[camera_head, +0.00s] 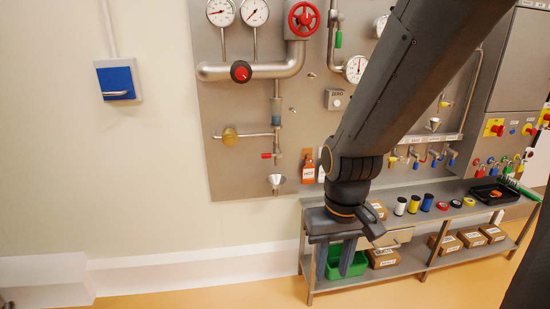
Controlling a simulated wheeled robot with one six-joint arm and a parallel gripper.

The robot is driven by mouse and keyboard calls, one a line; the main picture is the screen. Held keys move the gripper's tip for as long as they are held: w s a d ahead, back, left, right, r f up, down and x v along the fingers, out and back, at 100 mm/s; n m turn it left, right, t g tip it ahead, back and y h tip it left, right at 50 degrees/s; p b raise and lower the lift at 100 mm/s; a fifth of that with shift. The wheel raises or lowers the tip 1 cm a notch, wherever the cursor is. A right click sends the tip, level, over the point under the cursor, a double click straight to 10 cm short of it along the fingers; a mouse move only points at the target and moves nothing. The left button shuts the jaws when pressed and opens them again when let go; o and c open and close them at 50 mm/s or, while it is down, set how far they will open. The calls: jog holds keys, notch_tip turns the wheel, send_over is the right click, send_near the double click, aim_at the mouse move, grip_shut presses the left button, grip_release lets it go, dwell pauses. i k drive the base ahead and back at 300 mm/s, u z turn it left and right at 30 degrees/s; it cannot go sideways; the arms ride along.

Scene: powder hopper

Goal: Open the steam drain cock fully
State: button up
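A small cock with a red lever (267,156) sits at the bottom of a vertical steel pipe on the wall panel, above a steel funnel (276,182). It looks like the steam drain cock, but I can read no label on it. Its lever points left, crosswise to the pipe. My gripper (337,264) points down near the left end of the steel bench, lower and to the right of the cock and apart from it. Its two dark fingers are spread with a gap between them, and nothing shows in the gap except the background.
The bench (450,188) holds several small items, with a green bin (331,273) and boxes below. My arm hides part of the panel. The floor at left is clear.

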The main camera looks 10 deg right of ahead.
aim_at(278, 155)
jog(key=z, duration=0.05)
jog(key=k, duration=0.45)
jog(key=u, duration=0.35)
jog(key=i, duration=1.35)
jog(key=z, duration=0.3)
